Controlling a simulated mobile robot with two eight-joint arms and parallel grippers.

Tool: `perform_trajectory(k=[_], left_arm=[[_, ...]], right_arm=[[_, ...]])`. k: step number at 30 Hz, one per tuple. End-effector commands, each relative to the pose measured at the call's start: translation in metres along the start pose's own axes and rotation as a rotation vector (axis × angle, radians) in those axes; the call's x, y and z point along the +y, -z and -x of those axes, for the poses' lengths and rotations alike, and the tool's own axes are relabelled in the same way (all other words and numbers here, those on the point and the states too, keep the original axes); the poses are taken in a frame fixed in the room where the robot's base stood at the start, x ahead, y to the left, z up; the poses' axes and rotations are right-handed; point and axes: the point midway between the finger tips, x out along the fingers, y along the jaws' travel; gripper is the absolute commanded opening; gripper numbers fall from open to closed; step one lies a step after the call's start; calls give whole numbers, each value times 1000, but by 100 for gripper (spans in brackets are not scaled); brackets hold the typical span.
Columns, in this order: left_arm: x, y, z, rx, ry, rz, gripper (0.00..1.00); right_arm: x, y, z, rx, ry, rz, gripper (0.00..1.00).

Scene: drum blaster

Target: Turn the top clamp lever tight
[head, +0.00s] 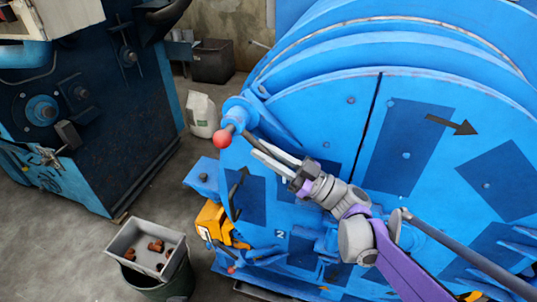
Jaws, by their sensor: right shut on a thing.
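The top clamp lever (246,135) sits at the left edge of the big blue drum machine (330,95). It has a red ball knob (223,138) by a round blue hub (238,112), and a dark bar slanting down to the right. My right gripper (258,148) comes in from the lower right across the drum door. Its pale fingers are shut on the lever's dark bar, a little right of the red knob. The fingers hide part of the bar. My left gripper is not in view.
A lower red knob (231,269) and an orange part (212,220) sit below on the drum's left side. A grey tray (145,250) with brown pieces rests on a dark bin (165,288). A white sack (202,114) stands behind.

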Motion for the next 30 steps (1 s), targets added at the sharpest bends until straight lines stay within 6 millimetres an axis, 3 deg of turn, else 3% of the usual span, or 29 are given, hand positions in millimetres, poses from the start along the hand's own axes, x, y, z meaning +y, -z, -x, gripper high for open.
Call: perform_trajectory(k=[14, 15, 19, 30], left_arm=[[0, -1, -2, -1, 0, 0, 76], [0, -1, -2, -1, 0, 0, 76], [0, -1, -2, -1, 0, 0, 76], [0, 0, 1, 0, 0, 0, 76]], right_arm=[[-3, -6, 0, 4, 3, -3, 0], [-3, -6, 0, 4, 3, -3, 28], [-2, -5, 0, 4, 2, -3, 51], [0, 7, -5, 8, 0, -3, 51]])
